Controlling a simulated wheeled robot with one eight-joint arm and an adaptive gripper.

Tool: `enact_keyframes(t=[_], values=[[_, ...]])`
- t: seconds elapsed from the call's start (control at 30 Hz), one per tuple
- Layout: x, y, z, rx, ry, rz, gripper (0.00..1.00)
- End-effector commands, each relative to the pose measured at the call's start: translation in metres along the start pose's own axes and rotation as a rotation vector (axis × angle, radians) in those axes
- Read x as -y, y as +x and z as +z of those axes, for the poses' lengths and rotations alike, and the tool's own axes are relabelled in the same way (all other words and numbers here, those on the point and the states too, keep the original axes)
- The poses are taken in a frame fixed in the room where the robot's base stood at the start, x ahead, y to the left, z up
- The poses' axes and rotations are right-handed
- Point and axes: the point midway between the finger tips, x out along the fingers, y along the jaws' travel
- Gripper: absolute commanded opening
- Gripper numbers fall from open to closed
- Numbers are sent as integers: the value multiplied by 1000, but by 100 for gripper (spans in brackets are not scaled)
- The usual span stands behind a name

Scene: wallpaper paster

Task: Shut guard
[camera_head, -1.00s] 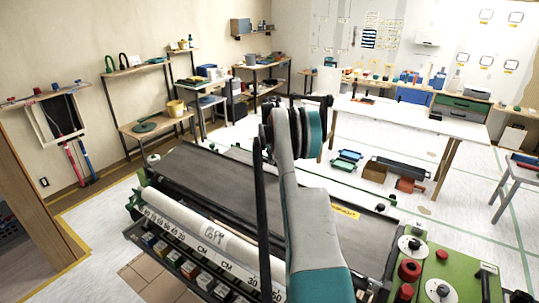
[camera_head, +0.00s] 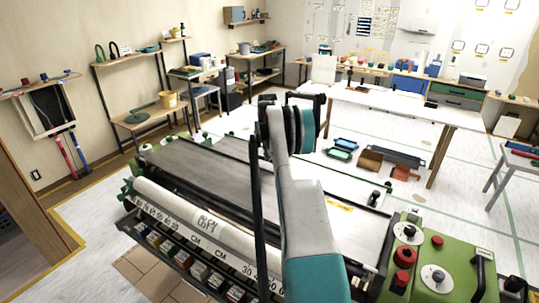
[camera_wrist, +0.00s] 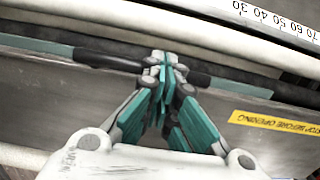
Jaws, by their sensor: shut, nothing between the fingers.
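The guard appears to be the long flat panel with a yellow warning label (camera_head: 338,206) across the top of the paster; my arm covers part of it in the head view. In the wrist view the grey panel (camera_wrist: 255,140) carries the same label, reading about stopping before opening. A dark bar with teal parts (camera_wrist: 220,84) runs along it. My gripper (camera_wrist: 165,68) is shut and empty, its fingertips over the middle of this bar. I cannot tell whether they touch it. The gripper is hidden in the head view.
A white roller with a printed scale (camera_head: 190,220) lies along the near side, above a row of small boxes. A green control block (camera_head: 435,260) with red knobs stands at the right end. A white table (camera_head: 400,100) and open floor lie beyond.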

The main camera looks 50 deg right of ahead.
Motion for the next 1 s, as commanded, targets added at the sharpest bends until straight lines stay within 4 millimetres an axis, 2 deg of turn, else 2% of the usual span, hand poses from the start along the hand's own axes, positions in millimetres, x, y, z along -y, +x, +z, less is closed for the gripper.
enact_keyframes(t=[0.13, 0.27, 0.5, 0.7, 0.83, 1.0], values=[[0, -5, 0, 0, 0, 0, 0], [0, -21, 0, 0, 0, 0, 0], [0, -70, 0, 0, 0, 0, 0], [0, -103, 0, 0, 0, 0, 0], [0, -115, 0, 0, 0, 0, 0], [0, -120, 0, 0, 0, 0, 0]])
